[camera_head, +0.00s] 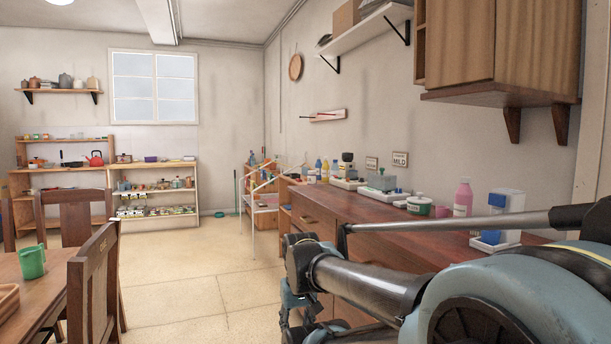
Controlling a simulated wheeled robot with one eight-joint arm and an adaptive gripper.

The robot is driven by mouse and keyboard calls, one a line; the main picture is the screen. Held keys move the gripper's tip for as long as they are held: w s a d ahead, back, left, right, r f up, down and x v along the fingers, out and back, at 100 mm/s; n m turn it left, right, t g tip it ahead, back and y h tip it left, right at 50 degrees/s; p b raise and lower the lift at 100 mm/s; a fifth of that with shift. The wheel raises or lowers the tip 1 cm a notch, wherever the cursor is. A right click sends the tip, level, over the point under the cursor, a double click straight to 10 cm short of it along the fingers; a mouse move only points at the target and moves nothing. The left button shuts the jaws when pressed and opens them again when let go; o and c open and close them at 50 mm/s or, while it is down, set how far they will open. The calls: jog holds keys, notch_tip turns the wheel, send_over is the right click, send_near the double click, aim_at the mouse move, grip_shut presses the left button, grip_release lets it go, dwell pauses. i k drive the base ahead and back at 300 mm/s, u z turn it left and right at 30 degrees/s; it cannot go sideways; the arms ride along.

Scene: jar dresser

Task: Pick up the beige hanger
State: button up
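I cannot make out a beige hanger anywhere in the head view. My arm reaches in from the lower right, in front of the wooden dresser (335,213). Its far end bends downward at the dresser's near left side and runs off the bottom edge. The fingers of my gripper do not show. My arm hides part of the dresser's front and top.
The dresser top holds a pink bottle (463,198), a white-and-blue container (507,212) and several jars. A wall cabinet (500,45) hangs above. The middle floor is clear.

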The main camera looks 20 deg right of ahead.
aim_at(304, 170)
jog(key=u, duration=0.25)
jog(key=i, duration=4.15)
jog(key=z, duration=0.55)
jog(key=i, duration=1.1)
jog(key=z, duration=0.35)
jog(key=i, duration=0.75)
jog(key=z, duration=0.2)
